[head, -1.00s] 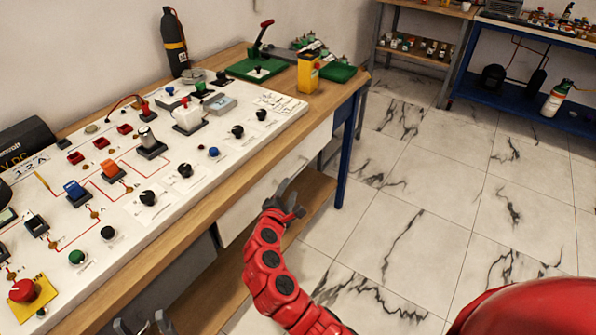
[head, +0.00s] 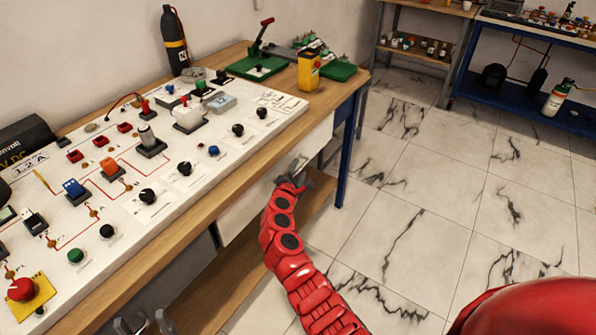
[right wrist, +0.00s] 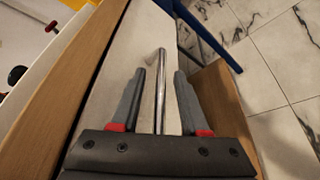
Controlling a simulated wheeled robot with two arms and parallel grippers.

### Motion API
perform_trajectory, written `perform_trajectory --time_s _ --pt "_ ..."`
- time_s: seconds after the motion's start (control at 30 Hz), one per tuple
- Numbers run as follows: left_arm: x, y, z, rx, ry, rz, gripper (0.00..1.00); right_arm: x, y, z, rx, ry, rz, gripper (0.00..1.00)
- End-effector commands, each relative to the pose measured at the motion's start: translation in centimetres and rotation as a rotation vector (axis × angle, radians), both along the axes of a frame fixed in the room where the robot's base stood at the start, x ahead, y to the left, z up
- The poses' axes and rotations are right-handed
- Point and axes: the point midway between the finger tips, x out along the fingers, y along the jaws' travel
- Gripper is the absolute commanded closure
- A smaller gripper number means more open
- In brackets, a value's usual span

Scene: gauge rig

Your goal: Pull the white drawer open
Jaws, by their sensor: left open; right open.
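The white drawer (head: 318,140) is under the wooden bench top, its front close beneath the edge, and looks closed. Its metal bar handle (right wrist: 160,88) shows in the right wrist view. My right gripper (head: 296,178) is at the drawer front, partly hiding the handle in the head view. In the right wrist view the right gripper (right wrist: 161,74) is open, with one finger on each side of the bar and a gap on both sides. My left gripper (head: 142,326) is open and empty at the bottom edge of the head view, partly cut off.
A white control panel (head: 215,165) with knobs and switches covers the bench top (head: 228,178). A lower wooden shelf (head: 312,205) lies below the drawer, and a blue bench leg (head: 349,150) stands beyond it. The marble floor (head: 430,200) to the right is clear.

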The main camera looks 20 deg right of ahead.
Motion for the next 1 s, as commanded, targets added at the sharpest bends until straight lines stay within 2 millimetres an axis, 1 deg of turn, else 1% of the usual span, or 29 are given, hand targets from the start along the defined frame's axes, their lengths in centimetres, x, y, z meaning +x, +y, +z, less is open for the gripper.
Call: perform_trajectory --time_s 0.03,0.17,0.2,0.27,1.0 --pt "0.0 0.0 0.0 0.0 0.0 0.0 0.38 -0.01 0.01 -0.01 0.0 0.0 0.0 0.59" --pt "0.0 0.0 0.0 0.0 0.0 0.0 0.38 -0.02 0.0 -0.03 0.0 0.001 -0.001 0.82" --pt "0.0 0.0 0.0 0.0 0.0 0.0 0.38 -0.02 0.0 -0.01 0.0 0.001 -0.001 0.89" --pt "0.0 0.0 0.0 0.0 0.0 0.0 0.38 -0.03 -0.01 -0.03 0.0 0.001 -0.001 1.0" --pt "0.0 0.0 0.0 0.0 0.0 0.0 0.38 -0.04 0.0 -0.07 0.0 0.002 -0.001 1.0"
